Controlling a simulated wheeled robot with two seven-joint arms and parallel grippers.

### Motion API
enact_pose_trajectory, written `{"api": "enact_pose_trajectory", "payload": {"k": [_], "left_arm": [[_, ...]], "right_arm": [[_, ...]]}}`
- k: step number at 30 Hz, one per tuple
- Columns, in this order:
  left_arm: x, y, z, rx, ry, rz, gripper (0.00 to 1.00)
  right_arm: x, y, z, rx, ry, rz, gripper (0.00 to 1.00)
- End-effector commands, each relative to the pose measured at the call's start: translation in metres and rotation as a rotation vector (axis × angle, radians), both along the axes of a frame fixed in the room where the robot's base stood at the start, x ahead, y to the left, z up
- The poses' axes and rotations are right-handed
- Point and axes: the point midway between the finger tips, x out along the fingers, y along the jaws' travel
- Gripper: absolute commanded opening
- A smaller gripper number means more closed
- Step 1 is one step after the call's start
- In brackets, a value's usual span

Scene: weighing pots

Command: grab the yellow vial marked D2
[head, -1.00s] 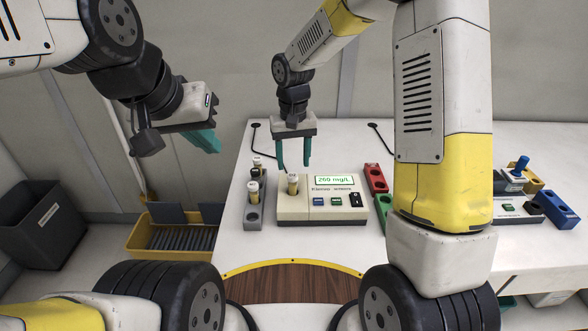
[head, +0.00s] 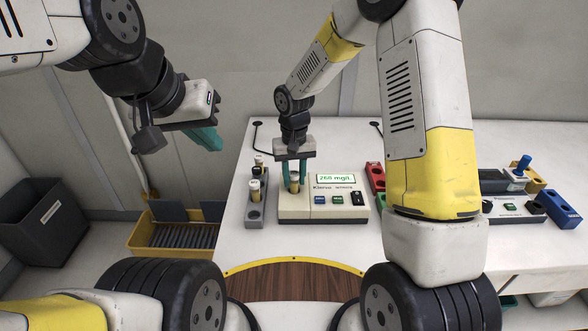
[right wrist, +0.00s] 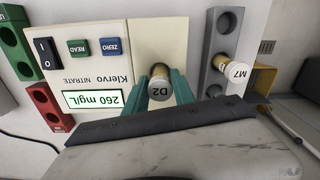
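The yellow vial marked D2 (right wrist: 159,88) has a pale cap and stands upright in the well of the Klervo nitrate meter (right wrist: 158,30). In the head view the vial (head: 295,184) is at the meter's left end. My right gripper (head: 295,187) points down with one teal finger on each side of the vial. In the right wrist view its fingers (right wrist: 160,92) flank the vial closely and appear to press on it. My left gripper (head: 206,140) hangs at the upper left, away from the table, seen side-on, so its opening is hidden.
A grey rack (head: 255,212) left of the meter holds other vials, one marked M7 (right wrist: 236,72). A red block (head: 375,177) stands right of the meter. A yellow bin (head: 172,238) is on the floor at left. My right arm blocks part of the table.

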Motion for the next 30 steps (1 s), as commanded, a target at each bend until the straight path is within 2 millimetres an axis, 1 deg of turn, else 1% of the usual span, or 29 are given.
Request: {"api": "enact_pose_trajectory", "payload": {"k": [1,3,4,12,16,20,24,30], "left_arm": [[0.0,0.0,0.0,0.0,0.0,0.0,0.0],[0.0,0.0,0.0,0.0,0.0,0.0,0.0],[0.0,0.0,0.0,0.0,0.0,0.0,0.0],[0.0,0.0,0.0,0.0,0.0,0.0,0.0],[0.0,0.0,0.0,0.0,0.0,0.0,0.0],[0.0,0.0,0.0,0.0,0.0,0.0,0.0],[0.0,0.0,0.0,0.0,0.0,0.0,0.0],[0.0,0.0,0.0,0.0,0.0,0.0,0.0]], "right_arm": [[0.0,0.0,0.0,0.0,0.0,0.0,0.19],[0.0,0.0,0.0,0.0,0.0,0.0,0.05],[0.0,0.0,0.0,0.0,0.0,0.0,0.0],[0.0,0.0,0.001,0.0,0.0,0.0,0.0],[0.0,0.0,0.005,0.0,-0.002,0.0,0.0],[0.001,0.0,0.016,0.001,-0.003,0.001,0.0],[0.001,0.0,0.039,0.002,-0.005,0.0,0.0],[-0.047,0.004,0.041,-0.001,0.0,0.004,0.0]]}}
